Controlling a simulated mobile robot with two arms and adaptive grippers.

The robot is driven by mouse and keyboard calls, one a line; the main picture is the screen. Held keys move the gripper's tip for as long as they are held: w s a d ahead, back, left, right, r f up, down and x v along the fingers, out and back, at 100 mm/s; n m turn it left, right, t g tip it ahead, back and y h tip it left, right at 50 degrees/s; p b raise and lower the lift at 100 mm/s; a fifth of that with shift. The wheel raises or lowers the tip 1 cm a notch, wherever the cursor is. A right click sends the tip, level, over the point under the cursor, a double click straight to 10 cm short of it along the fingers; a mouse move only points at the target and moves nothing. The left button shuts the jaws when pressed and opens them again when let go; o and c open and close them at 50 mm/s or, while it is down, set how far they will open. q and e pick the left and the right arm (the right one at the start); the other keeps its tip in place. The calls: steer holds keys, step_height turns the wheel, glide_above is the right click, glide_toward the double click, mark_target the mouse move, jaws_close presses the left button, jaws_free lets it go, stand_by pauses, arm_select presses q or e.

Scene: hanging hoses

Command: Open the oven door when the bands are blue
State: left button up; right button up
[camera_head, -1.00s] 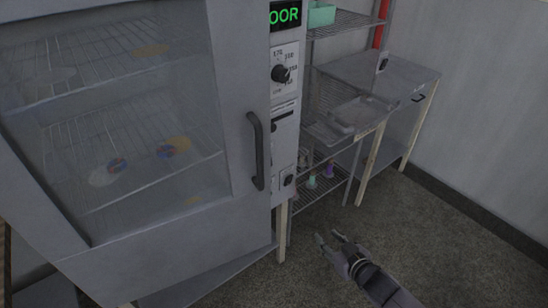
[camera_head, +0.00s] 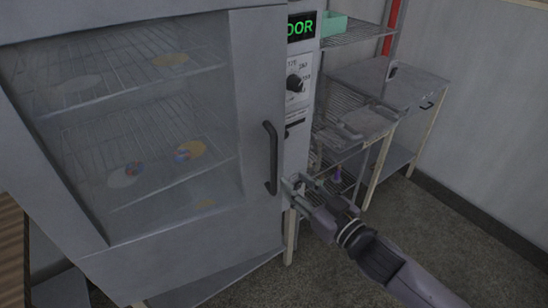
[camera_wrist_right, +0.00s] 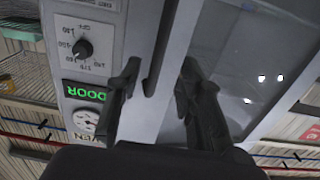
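The oven door (camera_head: 258,100) is shut, with a dark vertical handle (camera_head: 270,158) on its right side. Through the glass, a pale round item (camera_head: 122,178) and a yellow round item (camera_head: 192,151) lie on the lower rack, each with small blue and reddish marks; no clear bands can be made out. My right gripper (camera_head: 302,186) is open just right of the handle's lower end. In the right wrist view its fingers (camera_wrist_right: 158,78) are apart, with the handle (camera_wrist_right: 160,45) between them in the picture; contact cannot be told. My left gripper is out of view.
A control panel (camera_head: 298,85) with a knob and a green "DOOR" display (camera_head: 301,26) stands right of the door. Wire shelves (camera_head: 350,33) and a metal table (camera_head: 410,80) stand further right. The floor (camera_head: 450,245) at the lower right is clear.

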mark_target(276, 165)
steer(key=p+x, duration=0.2)
steer(key=x, duration=0.7)
steer(key=shift+w+a, duration=0.15)
steer(key=shift+c, duration=0.2)
jaws_close()
stand_by(0.4)
